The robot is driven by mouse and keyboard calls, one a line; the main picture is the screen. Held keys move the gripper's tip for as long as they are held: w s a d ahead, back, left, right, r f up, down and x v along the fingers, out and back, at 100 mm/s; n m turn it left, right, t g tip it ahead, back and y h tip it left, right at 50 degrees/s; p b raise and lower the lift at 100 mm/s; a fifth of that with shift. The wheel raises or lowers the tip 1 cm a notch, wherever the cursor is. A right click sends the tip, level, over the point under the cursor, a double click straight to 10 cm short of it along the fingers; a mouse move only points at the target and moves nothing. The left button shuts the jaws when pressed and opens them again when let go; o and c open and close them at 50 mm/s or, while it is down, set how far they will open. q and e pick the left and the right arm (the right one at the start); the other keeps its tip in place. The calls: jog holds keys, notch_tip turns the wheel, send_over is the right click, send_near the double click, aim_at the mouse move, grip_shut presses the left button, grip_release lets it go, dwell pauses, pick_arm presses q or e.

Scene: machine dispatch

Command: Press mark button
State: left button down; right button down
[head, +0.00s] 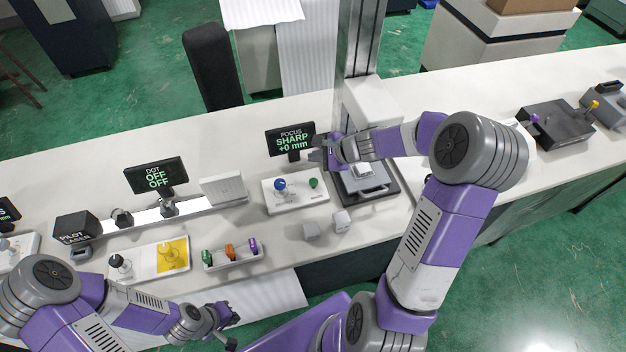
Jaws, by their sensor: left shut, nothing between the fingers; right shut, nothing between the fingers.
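A white control panel (297,200) carries a blue knob (280,184) and a small green button (314,183). Its label is too small to read, so I cannot tell whether this green one is the mark button. A display (290,139) behind it reads "FOCUS SHARP +0 mm". My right gripper (318,158) is shut and empty, above and behind the panel, in front of the display's right edge. My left gripper (230,328) is shut and empty near the counter's front edge, low in the picture.
A grey-and-black machine bed (378,192) lies below my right forearm, beside a metal column (357,40). A white tray (234,258) holds coloured pieces. A yellow-and-white board (148,258) and a "DOT OFF OFF" display (156,176) stand left.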

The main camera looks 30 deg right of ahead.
jog(key=b, duration=0.7)
send_over(316, 183)
notch_tip(316, 183, down, 8)
jog(key=shift+f+b, duration=0.4)
jog(key=shift+b, duration=0.05)
dwell(1.3)
jog(key=shift+f+b, duration=0.4)
jog(key=shift+b, duration=0.1)
jog(key=shift+f+b, duration=0.55)
jog(key=shift+b, duration=0.05)
dwell(0.6)
dwell(0.3)
jog(key=shift+r+p, duration=0.85)
jog(key=shift+r, duration=0.15)
